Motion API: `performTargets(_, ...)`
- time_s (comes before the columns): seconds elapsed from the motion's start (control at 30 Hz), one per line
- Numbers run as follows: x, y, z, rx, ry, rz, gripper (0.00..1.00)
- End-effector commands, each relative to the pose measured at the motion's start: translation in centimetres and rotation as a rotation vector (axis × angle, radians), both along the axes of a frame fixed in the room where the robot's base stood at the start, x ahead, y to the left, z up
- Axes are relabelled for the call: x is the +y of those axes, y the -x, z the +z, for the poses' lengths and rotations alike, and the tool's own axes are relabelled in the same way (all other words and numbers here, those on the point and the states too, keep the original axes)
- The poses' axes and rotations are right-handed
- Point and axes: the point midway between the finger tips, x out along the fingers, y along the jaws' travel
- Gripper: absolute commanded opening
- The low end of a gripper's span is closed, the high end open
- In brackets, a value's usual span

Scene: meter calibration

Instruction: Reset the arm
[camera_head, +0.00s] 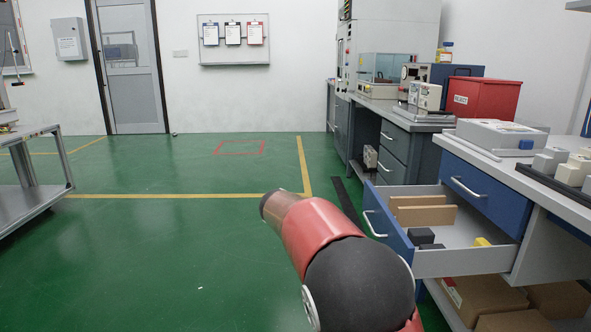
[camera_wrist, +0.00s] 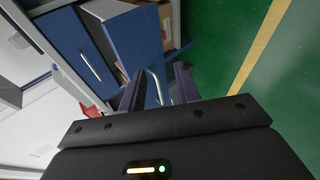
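My red and black arm (camera_head: 325,235) reaches up from the bottom middle in the head view; my gripper is not seen there. In the wrist view my gripper (camera_wrist: 158,88) has its two dark fingers apart, with nothing held between them. The metal handle (camera_wrist: 155,86) of a blue drawer front (camera_wrist: 138,42) shows in the gap between the fingers; I cannot tell how far beyond the fingertips it lies. In the head view this blue drawer (camera_head: 388,218) stands pulled open at the right, just beside my arm.
The open drawer holds brown dividers (camera_head: 425,215), dark blocks (camera_head: 421,236) and a yellow item (camera_head: 481,242). The workbench (camera_head: 560,190) carries a grey case (camera_head: 497,137) and a red box (camera_head: 484,98). Cardboard boxes (camera_head: 480,297) sit below. A metal cart (camera_head: 40,190) stands left. Green floor between is clear.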

Motion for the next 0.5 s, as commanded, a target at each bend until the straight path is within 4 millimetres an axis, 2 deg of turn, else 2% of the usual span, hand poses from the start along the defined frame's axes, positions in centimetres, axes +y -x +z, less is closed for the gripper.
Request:
performTargets(0.03, -1.5, 1.8, 1.2, 0.006, -0.065, -0.015, 0.33)
performTargets(0.2, -4.8, 8.7, 3.2, 0.019, -0.309, -0.034, 0.33)
performTargets(0.37, -6.0, 15.8, 4.4, -0.008, -0.519, -0.034, 0.33)
performTargets(0.5, -6.0, 21.9, 4.8, -0.063, -0.677, -0.023, 0.33)
